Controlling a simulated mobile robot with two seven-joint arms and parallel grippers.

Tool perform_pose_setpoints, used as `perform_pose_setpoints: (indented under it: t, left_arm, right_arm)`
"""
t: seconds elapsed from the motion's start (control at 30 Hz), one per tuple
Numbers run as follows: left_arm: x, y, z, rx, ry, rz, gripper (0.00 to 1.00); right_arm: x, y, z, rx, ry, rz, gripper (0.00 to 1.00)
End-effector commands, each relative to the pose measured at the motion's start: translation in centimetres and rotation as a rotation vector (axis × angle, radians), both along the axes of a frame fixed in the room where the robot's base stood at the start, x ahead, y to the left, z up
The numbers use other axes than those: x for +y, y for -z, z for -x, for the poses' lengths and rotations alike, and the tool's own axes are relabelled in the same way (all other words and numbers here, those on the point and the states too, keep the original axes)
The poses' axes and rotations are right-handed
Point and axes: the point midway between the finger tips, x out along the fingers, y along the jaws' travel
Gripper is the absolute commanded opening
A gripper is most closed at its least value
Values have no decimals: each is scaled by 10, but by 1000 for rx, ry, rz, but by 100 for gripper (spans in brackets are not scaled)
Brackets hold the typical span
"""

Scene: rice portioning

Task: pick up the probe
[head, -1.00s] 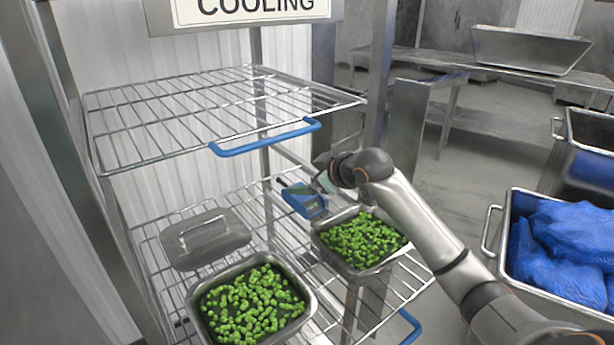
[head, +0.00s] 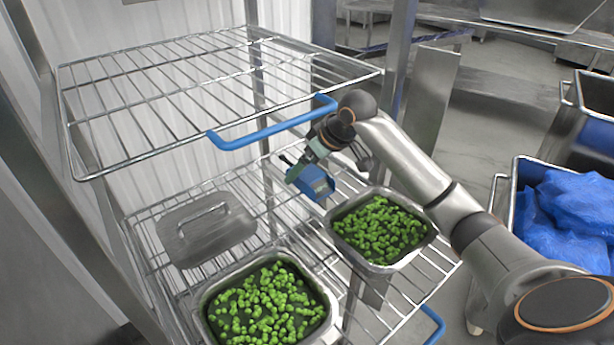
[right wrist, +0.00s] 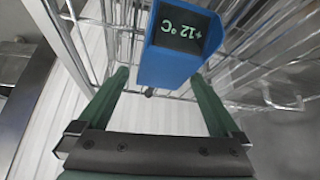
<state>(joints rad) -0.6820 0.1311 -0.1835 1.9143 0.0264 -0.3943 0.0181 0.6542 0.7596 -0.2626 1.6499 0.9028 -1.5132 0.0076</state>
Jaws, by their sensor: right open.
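The probe (head: 314,184) is a blue box with a dark display, on the lower wire shelf behind the right pan of peas. In the right wrist view the probe (right wrist: 168,66) shows its display reading +12 °C, upside down. My right gripper (head: 297,170) is at the probe, its green fingers partly hidden in the head view. In the right wrist view my right gripper (right wrist: 160,82) is open, one finger to each side of the probe's lower end. Whether the fingers touch it cannot be told. My left gripper is not in view.
An upper wire shelf (head: 170,95) with a blue front handle (head: 270,128) hangs close above my right gripper. On the lower shelf are a right pea pan (head: 420,243), a front pea pan (head: 325,325) and a steel lid (head: 205,232). A bin (head: 507,205) with blue bags stands right.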

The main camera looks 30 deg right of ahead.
Motion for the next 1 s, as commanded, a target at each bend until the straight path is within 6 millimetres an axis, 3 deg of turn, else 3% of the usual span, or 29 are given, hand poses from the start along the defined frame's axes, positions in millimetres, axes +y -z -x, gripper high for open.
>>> perform_pose_setpoints:
  t: [0.37,1.0]
  left_arm:
    - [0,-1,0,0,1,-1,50]
    - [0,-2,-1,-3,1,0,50]
  right_arm:
    - [2,10,-6,-1,-1,2,98]
    - [2,10,-6,-1,-1,2,26]
